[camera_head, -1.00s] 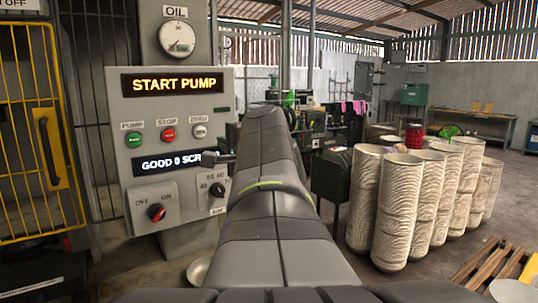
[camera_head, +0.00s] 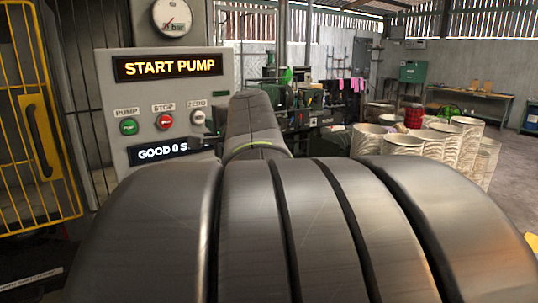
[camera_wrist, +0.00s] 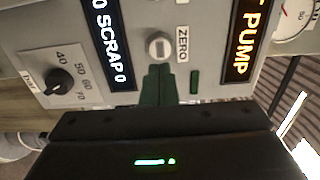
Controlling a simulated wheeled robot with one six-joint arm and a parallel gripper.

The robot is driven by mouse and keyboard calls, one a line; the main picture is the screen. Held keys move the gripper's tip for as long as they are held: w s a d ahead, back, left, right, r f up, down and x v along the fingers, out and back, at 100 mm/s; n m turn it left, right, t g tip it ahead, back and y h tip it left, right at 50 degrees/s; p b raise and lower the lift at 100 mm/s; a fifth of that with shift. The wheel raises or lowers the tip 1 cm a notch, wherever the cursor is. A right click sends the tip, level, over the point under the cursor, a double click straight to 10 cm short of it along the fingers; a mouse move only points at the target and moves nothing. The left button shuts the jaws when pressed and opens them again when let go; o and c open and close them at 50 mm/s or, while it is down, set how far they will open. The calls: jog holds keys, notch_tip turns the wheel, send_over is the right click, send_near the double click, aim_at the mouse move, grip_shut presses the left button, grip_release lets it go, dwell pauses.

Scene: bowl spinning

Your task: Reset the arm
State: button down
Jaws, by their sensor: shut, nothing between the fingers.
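The control panel (camera_head: 165,88) stands at the left in the head view, with a START PUMP display (camera_head: 168,66). Below it are a green PUMP button (camera_head: 128,126), a red STOP button (camera_head: 164,121) and a pale ZERO button (camera_head: 197,117). In the wrist view, my gripper (camera_wrist: 159,68) is shut and empty. Its dark green fingertips point at the ZERO button (camera_wrist: 158,45) and lie just below it in the picture; I cannot tell whether they touch it. The head view does not show my fingers clearly. My arm covers the panel's lower right part there.
A dial knob (camera_wrist: 58,81) is at the left in the wrist view. A yellow cage door (camera_head: 38,130) stands left of the panel. Several pale ribbed cylinders (camera_head: 455,140) stand at the right.

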jog(key=v, duration=0.3)
jog(key=shift+s+d, duration=0.15)
jog(key=shift+s, duration=0.15)
